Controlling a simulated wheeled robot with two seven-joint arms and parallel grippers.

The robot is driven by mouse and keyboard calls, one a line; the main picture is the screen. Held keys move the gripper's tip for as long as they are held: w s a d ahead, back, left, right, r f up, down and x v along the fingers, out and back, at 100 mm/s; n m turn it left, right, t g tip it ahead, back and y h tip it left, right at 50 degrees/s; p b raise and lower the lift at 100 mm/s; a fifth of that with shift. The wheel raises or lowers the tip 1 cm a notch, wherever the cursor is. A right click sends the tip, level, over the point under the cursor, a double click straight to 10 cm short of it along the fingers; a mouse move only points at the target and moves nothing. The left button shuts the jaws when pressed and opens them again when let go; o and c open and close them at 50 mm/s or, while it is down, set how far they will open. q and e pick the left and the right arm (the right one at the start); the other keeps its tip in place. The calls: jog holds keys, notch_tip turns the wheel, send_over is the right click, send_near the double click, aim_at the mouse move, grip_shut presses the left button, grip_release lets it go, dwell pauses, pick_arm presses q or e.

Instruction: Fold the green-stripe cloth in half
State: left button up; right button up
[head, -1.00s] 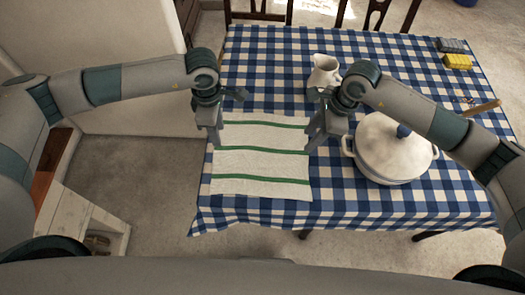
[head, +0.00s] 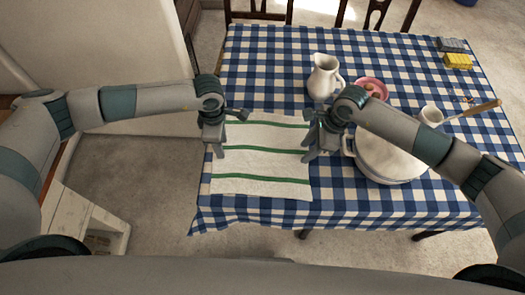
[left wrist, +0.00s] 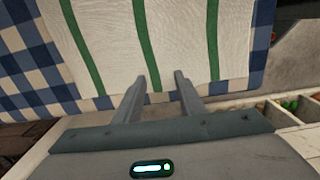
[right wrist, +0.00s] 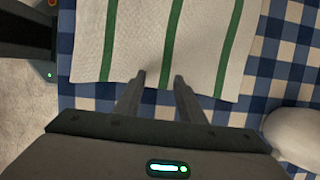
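The green-stripe cloth (head: 262,165) lies flat and unfolded on the checked tablecloth, white with green stripes. It also shows in the left wrist view (left wrist: 185,45) and the right wrist view (right wrist: 195,50). My left gripper (head: 219,155) is over the cloth's left edge; its fingers are apart and empty in the left wrist view (left wrist: 166,82). My right gripper (head: 308,158) is at the cloth's right edge; its fingers are apart and empty in the right wrist view (right wrist: 159,80). The exact height of the fingertips above the cloth is hard to tell.
A white pot (head: 385,165) stands just right of my right gripper, partly hidden by my arm. A white pitcher (head: 323,78), pink bowl (head: 374,88) and white cup (head: 430,115) stand behind. A yellow sponge (head: 458,61) is far right. The tablecloth (head: 340,205) in front is clear.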

pick_arm(q)
jog(key=shift+f, duration=0.2)
pick_arm(e)
jog(key=shift+f, duration=0.15)
pick_arm(q)
jog(key=shift+r, duration=0.1)
jog(key=shift+c, duration=0.2)
pick_arm(e)
jog(key=shift+c, duration=0.2)
pick_arm(q)
grip_shut()
pick_arm(e)
grip_shut()
